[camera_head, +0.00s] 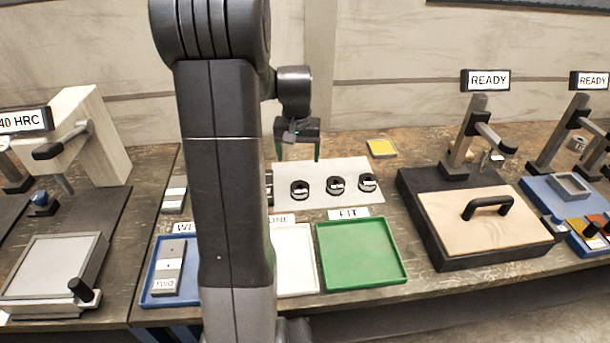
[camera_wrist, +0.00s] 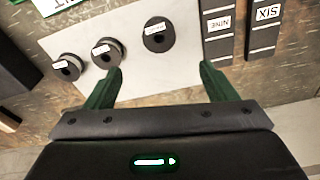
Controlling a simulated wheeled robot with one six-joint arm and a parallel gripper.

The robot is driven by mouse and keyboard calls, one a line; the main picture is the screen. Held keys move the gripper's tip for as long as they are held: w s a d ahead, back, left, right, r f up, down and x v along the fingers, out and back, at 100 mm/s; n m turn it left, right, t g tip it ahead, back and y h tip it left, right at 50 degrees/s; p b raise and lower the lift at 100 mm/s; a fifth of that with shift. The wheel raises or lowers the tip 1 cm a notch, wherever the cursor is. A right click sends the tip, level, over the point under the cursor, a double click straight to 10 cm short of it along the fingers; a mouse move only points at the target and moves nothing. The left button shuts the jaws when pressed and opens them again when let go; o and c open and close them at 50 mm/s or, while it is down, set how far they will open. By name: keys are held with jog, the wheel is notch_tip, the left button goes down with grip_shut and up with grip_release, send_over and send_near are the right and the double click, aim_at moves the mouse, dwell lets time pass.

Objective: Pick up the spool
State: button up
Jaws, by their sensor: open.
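Three dark, round, spool-like pieces with small white labels stand in a row on a white sheet (camera_head: 338,200): a left one (camera_head: 300,188), a middle one (camera_head: 335,185) and a right one (camera_head: 367,182). Their labels are too small to read, so I cannot tell which is meant. My gripper (camera_head: 298,155) is open and empty, above the back left of the sheet. In the wrist view, its green fingers (camera_wrist: 160,85) are spread apart, and the nearest dark piece (camera_wrist: 158,34) lies beyond the gap between them. The other two (camera_wrist: 106,52) (camera_wrist: 68,67) lie to the left.
Dark blocks labelled NINE (camera_wrist: 219,30) and SIX (camera_wrist: 264,30) lie beside the sheet. A green tray (camera_head: 362,281), a white tray (camera_head: 296,283) and a blue tray (camera_head: 151,299) line the front edge. A READY-signed stand (camera_head: 478,130) is at right. My arm hides part of the table.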

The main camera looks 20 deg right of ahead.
aim_at(300, 186)
jog(key=f, duration=0.4)
jog(key=f+p, duration=0.1)
jog(key=f, duration=0.4)
jog(key=w+f, duration=0.1)
jog(key=f, duration=0.3)
jog(key=shift+d+f+p, duration=0.3)
jog(key=shift+d+f, duration=0.05)
jog(key=c, duration=1.1)
